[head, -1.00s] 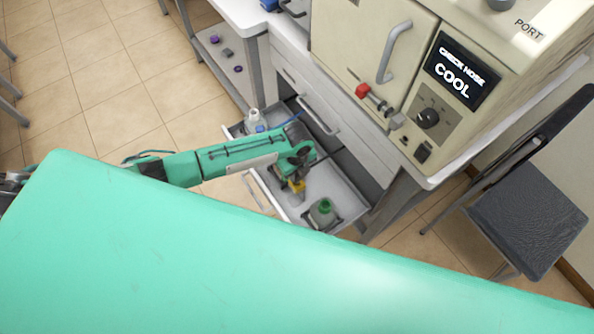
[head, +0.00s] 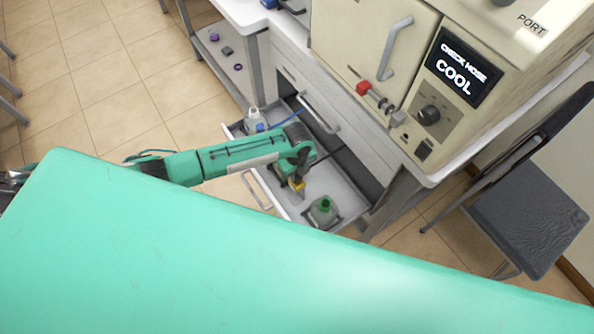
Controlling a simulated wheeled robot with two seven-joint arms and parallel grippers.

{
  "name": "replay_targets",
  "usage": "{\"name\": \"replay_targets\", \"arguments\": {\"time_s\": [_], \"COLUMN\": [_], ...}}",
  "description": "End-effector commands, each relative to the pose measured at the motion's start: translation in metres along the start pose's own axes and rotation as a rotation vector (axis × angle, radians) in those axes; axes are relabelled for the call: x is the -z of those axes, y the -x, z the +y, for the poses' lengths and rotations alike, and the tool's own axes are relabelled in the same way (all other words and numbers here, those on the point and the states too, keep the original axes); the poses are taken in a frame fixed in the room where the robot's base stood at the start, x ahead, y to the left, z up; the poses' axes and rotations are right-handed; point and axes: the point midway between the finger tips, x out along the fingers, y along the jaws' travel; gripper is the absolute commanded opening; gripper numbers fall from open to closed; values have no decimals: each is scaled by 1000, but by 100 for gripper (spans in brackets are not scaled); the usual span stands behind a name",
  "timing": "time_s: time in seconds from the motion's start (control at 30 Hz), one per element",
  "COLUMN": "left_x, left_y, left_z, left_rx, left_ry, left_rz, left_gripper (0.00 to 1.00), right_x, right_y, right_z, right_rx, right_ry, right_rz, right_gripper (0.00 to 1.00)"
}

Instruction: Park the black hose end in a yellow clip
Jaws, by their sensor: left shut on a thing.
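My left gripper (head: 298,178) reaches down over the open drawer in the head view. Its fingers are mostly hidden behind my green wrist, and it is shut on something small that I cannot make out. A yellow clip (head: 297,187) shows just below the gripper, inside the drawer. I cannot tell whether the held thing touches the clip. A dark hose-like line (head: 328,158) runs to the right of my wrist, and a blue line (head: 287,120) runs behind it. The black hose end itself is hidden. My right gripper is not in view.
The open drawer (head: 334,190) holds a grey bottle with a green cap (head: 322,210) at the front and a white bottle (head: 254,118) at the back. The beige machine (head: 372,40) reads "CHECK HOSE COOL". A dark chair (head: 525,215) stands at the right.

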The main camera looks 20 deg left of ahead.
Motion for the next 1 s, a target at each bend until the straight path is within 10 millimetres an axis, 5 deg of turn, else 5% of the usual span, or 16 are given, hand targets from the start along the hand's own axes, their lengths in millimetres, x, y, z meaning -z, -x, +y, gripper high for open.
{"name": "replay_targets", "arguments": {"time_s": [1.0], "left_x": [0], "left_y": [-14], "left_z": [0], "left_rx": [1], "left_ry": [0], "left_rz": [0], "left_gripper": [5], "right_x": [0], "right_y": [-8], "right_z": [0], "right_rx": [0], "right_ry": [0], "right_rz": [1], "right_gripper": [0]}}
